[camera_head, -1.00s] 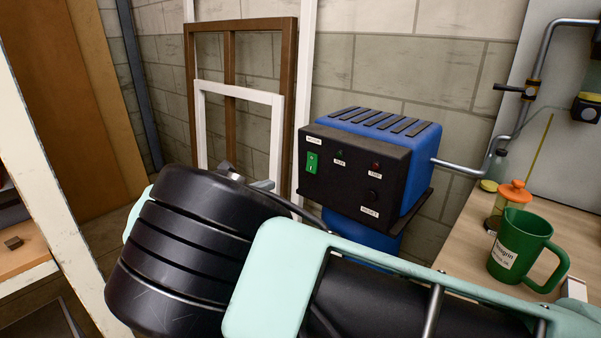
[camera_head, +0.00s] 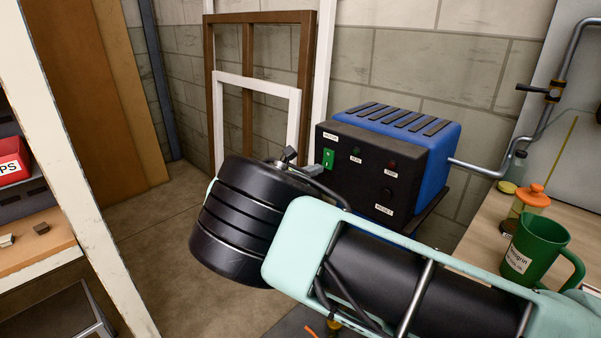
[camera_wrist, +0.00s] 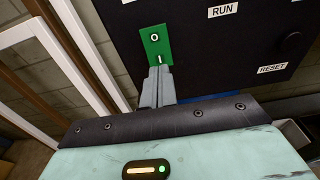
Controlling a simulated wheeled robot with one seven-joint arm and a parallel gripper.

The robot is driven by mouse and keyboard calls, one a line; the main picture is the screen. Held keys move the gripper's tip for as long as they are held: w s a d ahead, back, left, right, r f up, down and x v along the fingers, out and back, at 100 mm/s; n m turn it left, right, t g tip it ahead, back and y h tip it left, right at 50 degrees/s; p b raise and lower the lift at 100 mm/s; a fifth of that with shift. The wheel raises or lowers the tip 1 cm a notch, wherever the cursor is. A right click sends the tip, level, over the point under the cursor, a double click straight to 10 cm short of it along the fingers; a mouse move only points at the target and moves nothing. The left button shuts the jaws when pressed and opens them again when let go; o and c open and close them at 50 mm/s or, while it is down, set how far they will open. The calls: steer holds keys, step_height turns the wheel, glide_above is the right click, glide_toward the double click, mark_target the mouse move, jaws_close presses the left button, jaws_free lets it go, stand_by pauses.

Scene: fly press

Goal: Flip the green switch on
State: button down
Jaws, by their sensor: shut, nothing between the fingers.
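The green switch (camera_head: 328,158) is on the left side of the black front panel (camera_head: 360,185) of a blue box (camera_head: 437,155). In the wrist view the green switch (camera_wrist: 155,45) shows a "0" mark near its upper end and a light mark lower down. My gripper (camera_head: 312,169) is shut and empty, its tip just below the switch in the head view. In the wrist view my gripper's fingers (camera_wrist: 160,72) overlap the switch's lower end. I cannot tell whether they touch it.
The panel also has a reset knob (camera_head: 386,195) and small lamps. A metal pipe (camera_head: 480,169) runs right from the box. A green mug (camera_head: 536,246) and an orange-lidded jar (camera_head: 531,201) stand on the bench at right. Frames (camera_head: 257,60) lean on the wall behind.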

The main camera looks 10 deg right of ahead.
mark_target(328, 159)
steer(key=shift+x, duration=1)
steer(key=shift+d+f, duration=0.15)
steer(key=shift+f, duration=0.1)
steer(key=shift+w+d+r, duration=0.1)
steer(key=shift+w, duration=0.05)
